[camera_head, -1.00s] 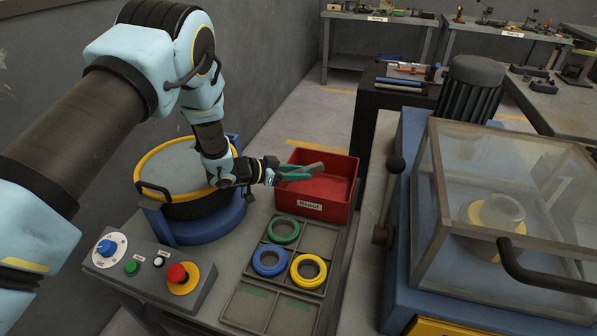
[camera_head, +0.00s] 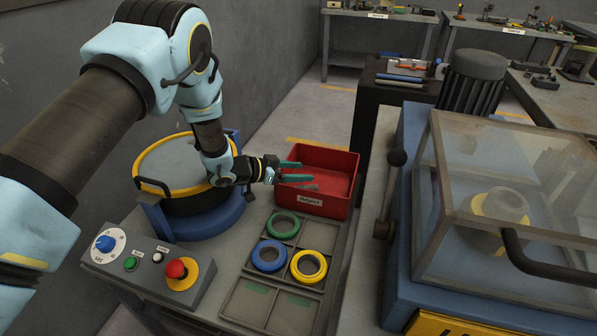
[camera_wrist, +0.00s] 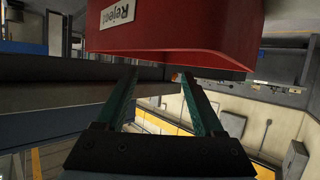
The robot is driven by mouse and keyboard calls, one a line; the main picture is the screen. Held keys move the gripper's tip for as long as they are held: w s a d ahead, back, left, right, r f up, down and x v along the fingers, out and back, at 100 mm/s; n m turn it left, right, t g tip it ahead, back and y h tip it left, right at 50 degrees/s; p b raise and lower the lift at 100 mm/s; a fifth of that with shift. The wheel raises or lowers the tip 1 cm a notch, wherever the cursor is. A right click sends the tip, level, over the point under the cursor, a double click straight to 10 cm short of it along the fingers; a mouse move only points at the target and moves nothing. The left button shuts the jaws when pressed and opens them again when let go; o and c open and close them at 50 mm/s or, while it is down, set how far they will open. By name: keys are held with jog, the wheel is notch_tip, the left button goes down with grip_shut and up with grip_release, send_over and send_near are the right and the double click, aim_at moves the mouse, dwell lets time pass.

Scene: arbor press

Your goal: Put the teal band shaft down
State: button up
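My gripper (camera_head: 299,176) is beside the left wall of the red Reject bin (camera_head: 327,200), with its fingertips reaching that wall. Its two teal fingers stand apart. The wrist view shows a clear gap between the fingers (camera_wrist: 158,92) and nothing held there, with the red bin (camera_wrist: 180,30) just past the tips. I cannot make out a teal band shaft in either view. The visible part of the bin's inside looks empty; its near inside is hidden by the front wall.
A grey tray (camera_head: 259,229) holds green (camera_head: 284,225), blue (camera_head: 269,256) and yellow (camera_head: 309,266) rings. A button panel (camera_head: 150,270) is in front. The guarded press (camera_head: 495,225) is at right.

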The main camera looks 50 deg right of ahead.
jog(key=r+b+v, duration=0.1)
jog(key=v, duration=0.7)
jog(key=shift+d, duration=0.2)
jog(key=shift+s, duration=0.1)
dwell(0.5)
